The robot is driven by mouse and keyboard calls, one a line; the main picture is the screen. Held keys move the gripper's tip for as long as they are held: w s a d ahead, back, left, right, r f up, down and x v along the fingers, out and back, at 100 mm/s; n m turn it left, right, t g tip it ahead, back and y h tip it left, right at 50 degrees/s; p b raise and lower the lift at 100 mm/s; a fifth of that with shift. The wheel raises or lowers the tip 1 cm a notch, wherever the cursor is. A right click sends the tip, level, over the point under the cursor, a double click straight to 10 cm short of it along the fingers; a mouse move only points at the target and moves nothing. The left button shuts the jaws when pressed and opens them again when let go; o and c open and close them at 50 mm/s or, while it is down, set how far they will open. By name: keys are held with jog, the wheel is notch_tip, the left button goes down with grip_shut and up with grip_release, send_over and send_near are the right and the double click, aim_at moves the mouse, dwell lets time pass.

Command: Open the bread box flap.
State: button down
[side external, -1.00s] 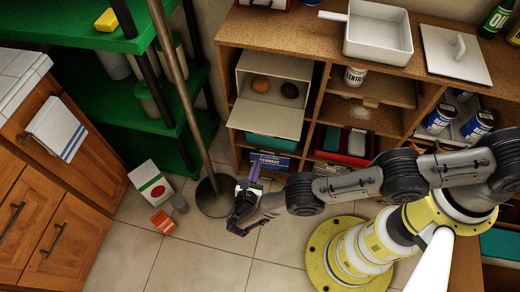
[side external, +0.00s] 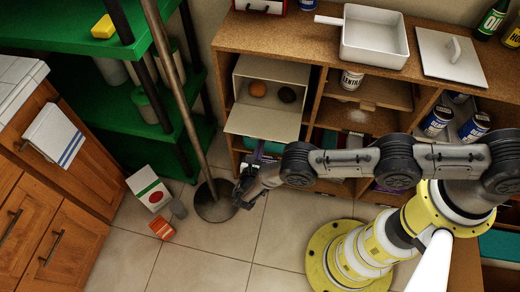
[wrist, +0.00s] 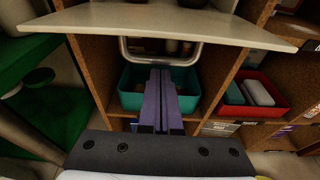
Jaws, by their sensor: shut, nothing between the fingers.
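The bread box (side external: 271,70) is a cream box in the upper left bay of the wooden shelf unit. Its flap (side external: 262,123) is folded down and sticks out forward, about level, so the box stands open. A brown bun (side external: 257,88) and a darker bun (side external: 287,95) show inside. In the wrist view the flap (wrist: 150,22) spans the top as a pale panel. My gripper (side external: 258,154) is below and in front of the flap, pointing at the lower bay. Its two purple fingers (wrist: 160,72) are together and empty, apart from the flap in the wrist view.
A teal bin (wrist: 130,92) stands in the bay behind my fingers, and a red bin (wrist: 262,100) in the bay to the right. A metal pole (side external: 180,85) on a round base and a green shelf (side external: 110,45) are at left.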

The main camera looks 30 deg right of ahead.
jog(key=shift+a+r, duration=0.1)
jog(key=shift+r, duration=0.25)
jog(key=shift+s+a+r+g+y, duration=0.1)
jog(key=shift+r+g+y, duration=0.05)
jog(key=shift+r, duration=0.45)
jog(key=shift+s+r+g+y, duration=0.1)
jog(key=shift+r+g+y, duration=0.05)
jog(key=shift+r, duration=0.4)
jog(key=shift+f, duration=0.1)
